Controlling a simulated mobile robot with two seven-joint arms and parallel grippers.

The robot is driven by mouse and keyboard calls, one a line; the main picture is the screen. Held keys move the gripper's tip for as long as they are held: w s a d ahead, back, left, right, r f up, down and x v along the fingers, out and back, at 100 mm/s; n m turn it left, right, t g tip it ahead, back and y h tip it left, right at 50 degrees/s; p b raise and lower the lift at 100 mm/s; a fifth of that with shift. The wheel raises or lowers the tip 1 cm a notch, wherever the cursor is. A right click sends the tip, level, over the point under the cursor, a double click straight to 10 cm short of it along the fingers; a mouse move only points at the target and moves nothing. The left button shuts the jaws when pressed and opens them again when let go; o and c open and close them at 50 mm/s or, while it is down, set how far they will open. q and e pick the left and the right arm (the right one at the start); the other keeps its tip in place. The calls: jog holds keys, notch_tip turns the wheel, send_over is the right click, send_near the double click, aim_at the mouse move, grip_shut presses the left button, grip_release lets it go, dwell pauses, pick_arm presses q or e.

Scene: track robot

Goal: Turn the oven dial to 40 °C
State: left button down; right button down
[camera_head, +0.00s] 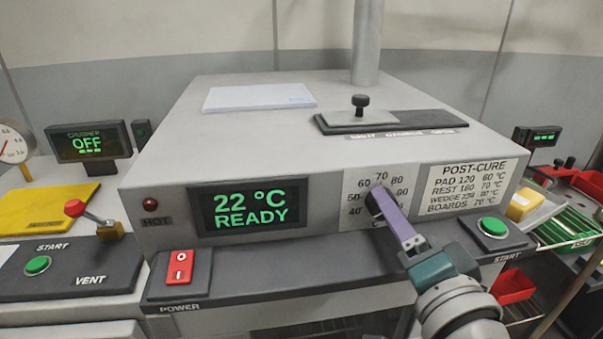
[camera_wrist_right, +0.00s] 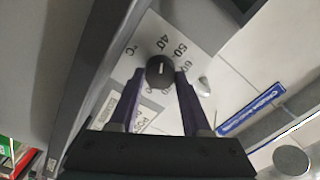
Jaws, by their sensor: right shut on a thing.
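The oven dial is a dark round knob (camera_head: 371,204) on a pale scale plate at the oven's front. My right gripper (camera_head: 380,203) reaches it from the lower right, with purple fingers shut on the knob and partly hiding it. In the right wrist view the knob (camera_wrist_right: 160,70) lies between the two fingertips. A short white line on its face runs up and down the picture, with the 40 mark (camera_wrist_right: 166,42) above it. I cannot tell which end of the line is the pointer. The oven display (camera_head: 248,209) reads 22 °C READY. My left gripper is not in view.
A red power switch (camera_head: 180,267) and a green START button (camera_head: 493,227) flank the dial on the front ledge. A POST-CURE card (camera_head: 464,187) is right of the scale. A yellow plate (camera_head: 45,209) and red-knobbed lever (camera_head: 78,209) stand left; green and red trays are right.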

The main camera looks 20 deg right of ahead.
dwell(0.5)
jog(key=shift+c, duration=1.8)
grip_release()
jog(key=b+v, duration=0.2)
jog(key=v, duration=0.8)
jog(key=shift+w, duration=0.1)
